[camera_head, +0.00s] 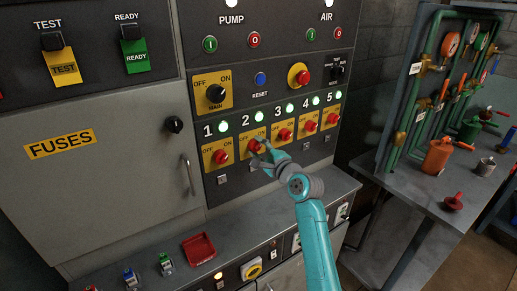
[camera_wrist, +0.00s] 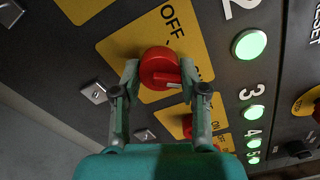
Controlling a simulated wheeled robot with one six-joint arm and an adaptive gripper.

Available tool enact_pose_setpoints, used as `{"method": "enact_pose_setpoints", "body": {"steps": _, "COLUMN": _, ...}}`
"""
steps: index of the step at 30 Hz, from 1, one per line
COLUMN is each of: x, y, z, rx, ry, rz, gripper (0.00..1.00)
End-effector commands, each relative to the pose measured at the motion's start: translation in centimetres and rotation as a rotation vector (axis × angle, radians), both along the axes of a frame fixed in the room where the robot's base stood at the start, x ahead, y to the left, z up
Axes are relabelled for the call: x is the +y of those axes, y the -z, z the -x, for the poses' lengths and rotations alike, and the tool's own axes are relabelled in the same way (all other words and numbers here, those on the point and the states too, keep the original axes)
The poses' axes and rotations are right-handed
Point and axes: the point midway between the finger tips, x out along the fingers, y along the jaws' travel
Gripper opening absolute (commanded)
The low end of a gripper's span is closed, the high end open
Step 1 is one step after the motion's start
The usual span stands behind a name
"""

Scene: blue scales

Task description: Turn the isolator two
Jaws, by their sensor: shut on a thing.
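The red knob of isolator two (camera_head: 253,147) sits on a yellow OFF/ON plate under the number 2. In the wrist view the knob (camera_wrist: 156,62) lies between my two fingers, with its ridge and white mark pointing to the right of the picture. My gripper (camera_head: 262,147) is shut on this knob, and in the wrist view its fingertips (camera_wrist: 158,74) press on both sides. The OFF label shows; ON is hidden behind a finger. The green lamp for two (camera_wrist: 249,43) is lit.
Similar red knobs for isolators three (camera_head: 285,134), four (camera_head: 310,126) and five (camera_head: 332,119) stand close to the right, and one (camera_head: 220,156) to the left. A black main switch (camera_head: 216,94) is above. A ledge with a red tray (camera_head: 199,249) runs below.

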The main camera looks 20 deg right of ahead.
Motion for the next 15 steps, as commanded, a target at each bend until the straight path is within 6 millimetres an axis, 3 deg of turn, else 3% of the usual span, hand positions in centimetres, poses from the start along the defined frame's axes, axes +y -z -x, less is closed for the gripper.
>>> {"method": "enact_pose_setpoints", "body": {"steps": 15, "x": 0.01, "y": 0.07, "z": 0.00, "rx": -0.144, "ry": -0.001, "rz": 0.449, "gripper": 0.08}}
